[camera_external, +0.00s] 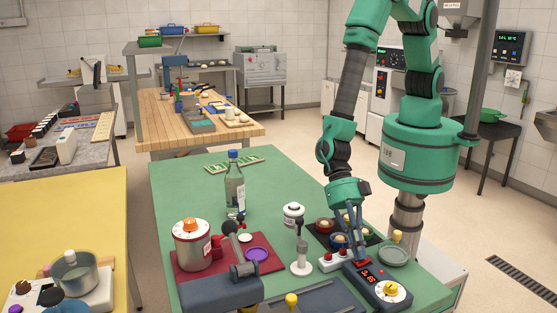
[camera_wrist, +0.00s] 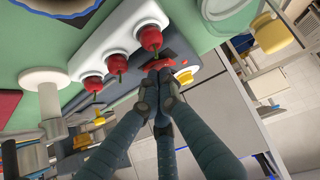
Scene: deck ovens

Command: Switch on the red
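A dark control box (camera_external: 378,288) with a red lit display (camera_external: 368,274) and a yellow-and-white knob (camera_external: 391,290) sits at the front right of the green table. A red part (camera_wrist: 183,76) shows on the box just beyond my fingertips in the wrist view. My gripper (camera_external: 359,257) points down at the box's far end. In the wrist view its fingers (camera_wrist: 160,83) are drawn together, with nothing visible held between them. The fingertips hide part of the red part, and I cannot tell whether they touch it. Beside it, a white strip (camera_wrist: 122,40) carries three red round pieces (camera_wrist: 150,38) with short stems.
A dark tray (camera_external: 322,238) with round pots lies behind the white strip. A white stand (camera_external: 301,262) is to the left, and a grey-green round dish (camera_external: 393,255) to the right. A bottle (camera_external: 234,185) and a red mat (camera_external: 215,262) with a canister stand farther left.

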